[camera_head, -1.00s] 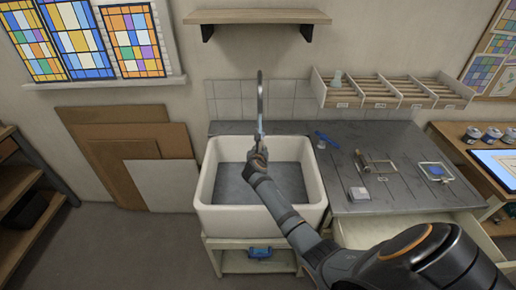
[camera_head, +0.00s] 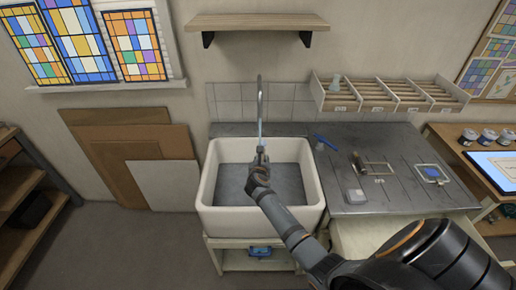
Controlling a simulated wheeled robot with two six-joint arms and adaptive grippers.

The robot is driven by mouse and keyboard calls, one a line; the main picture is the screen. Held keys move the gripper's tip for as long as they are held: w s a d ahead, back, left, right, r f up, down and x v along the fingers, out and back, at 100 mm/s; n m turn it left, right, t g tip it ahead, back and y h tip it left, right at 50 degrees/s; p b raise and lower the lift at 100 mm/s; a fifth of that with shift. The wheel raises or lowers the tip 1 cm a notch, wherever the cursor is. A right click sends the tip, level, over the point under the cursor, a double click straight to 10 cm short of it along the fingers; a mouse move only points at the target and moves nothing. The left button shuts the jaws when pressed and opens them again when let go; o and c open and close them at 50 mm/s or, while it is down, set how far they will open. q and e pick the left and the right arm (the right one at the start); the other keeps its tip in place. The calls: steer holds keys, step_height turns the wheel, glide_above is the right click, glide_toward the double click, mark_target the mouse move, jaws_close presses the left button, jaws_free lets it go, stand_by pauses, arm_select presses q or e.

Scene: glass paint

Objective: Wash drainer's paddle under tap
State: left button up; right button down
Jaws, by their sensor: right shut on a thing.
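The tap (camera_head: 260,92) rises behind the white sink (camera_head: 207,190), its spout over the basin. A thin pale-blue streak, which looks like running water (camera_head: 261,133), drops below the spout. My right gripper (camera_head: 260,165) is over the basin, just below and in front of the tap. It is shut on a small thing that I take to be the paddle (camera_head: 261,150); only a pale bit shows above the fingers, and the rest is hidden. The paddle's tip is in line with the streak. My left gripper is not in view.
Right of the sink is the grey drainer top (camera_head: 400,145) with a blue tool (camera_head: 325,141), a pale block (camera_head: 356,196), a wire frame (camera_head: 378,168) and a blue pad (camera_head: 432,172). A wall rack (camera_head: 385,95) hangs above. Boards (camera_head: 125,160) lean at the left.

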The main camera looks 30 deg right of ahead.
steer(key=shift+s+a+p, duration=0.15)
steer(key=shift+s+p, duration=0.3)
steer(key=shift+s, duration=1.6)
steer(key=s+r, duration=0.4)
steer(key=s, duration=0.1)
steer(key=shift+a, duration=0.2)
steer(key=shift+f, duration=0.1)
